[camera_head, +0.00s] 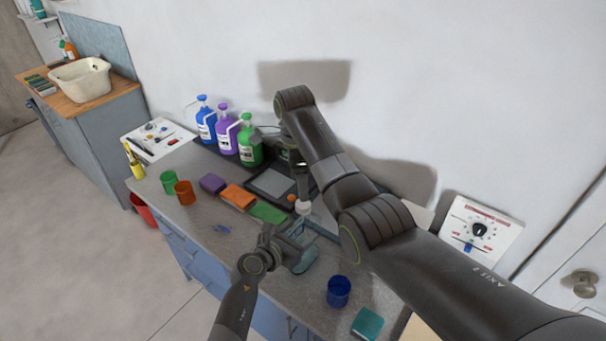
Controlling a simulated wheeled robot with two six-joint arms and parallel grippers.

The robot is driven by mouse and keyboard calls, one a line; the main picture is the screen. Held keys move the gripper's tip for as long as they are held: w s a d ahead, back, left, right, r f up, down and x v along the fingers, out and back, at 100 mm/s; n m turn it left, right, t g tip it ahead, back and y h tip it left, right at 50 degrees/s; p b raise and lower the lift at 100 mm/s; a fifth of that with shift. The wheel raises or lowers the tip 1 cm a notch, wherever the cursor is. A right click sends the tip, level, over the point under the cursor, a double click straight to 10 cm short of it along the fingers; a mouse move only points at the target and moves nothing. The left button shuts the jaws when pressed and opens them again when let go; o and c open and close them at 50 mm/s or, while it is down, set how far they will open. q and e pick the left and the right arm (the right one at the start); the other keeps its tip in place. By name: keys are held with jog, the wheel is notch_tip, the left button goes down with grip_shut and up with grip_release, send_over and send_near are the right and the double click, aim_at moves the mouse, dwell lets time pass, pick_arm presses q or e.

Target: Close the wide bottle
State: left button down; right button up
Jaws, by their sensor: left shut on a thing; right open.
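My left gripper (289,238) is shut on a grey-teal thing (305,259) over the front of the counter. This may be the wide bottle, but the gripper hides part of it and I cannot tell for sure. My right gripper (302,190) is open and points down over the back of the counter. A small white piece (304,208) shows just below it; I cannot tell whether they touch. A small orange round piece (292,198), possibly a cap, lies beside it at the edge of the dark tray (262,196).
Blue (205,120), purple (226,133) and green (249,145) jugs stand at the back left. Green (169,182), orange (185,192) and blue (338,291) cups stand on the counter (225,262). Folded cloths (237,197) lie mid-counter. A teal box (367,323) is at the front right.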

jog(key=n, duration=0.5)
jog(key=shift+r, duration=0.2)
jog(key=n, duration=0.3)
jog(key=shift+r, duration=0.15)
jog(key=n, duration=0.6)
jog(key=shift+r+n, duration=0.25)
jog(key=shift+n, duration=0.05)
jog(key=n, duration=0.6)
jog(key=shift+s+r+y, duration=0.1)
jog(key=shift+r+y, duration=0.15)
jog(key=shift+y, duration=0.05)
jog(key=n, duration=0.7)
jog(key=shift+d+r+t, duration=0.1)
jog(key=shift+r+t, duration=0.2)
jog(key=shift+t, duration=0.1)
jog(key=shift+s+f, duration=0.1)
jog(key=shift+f, duration=3.95)
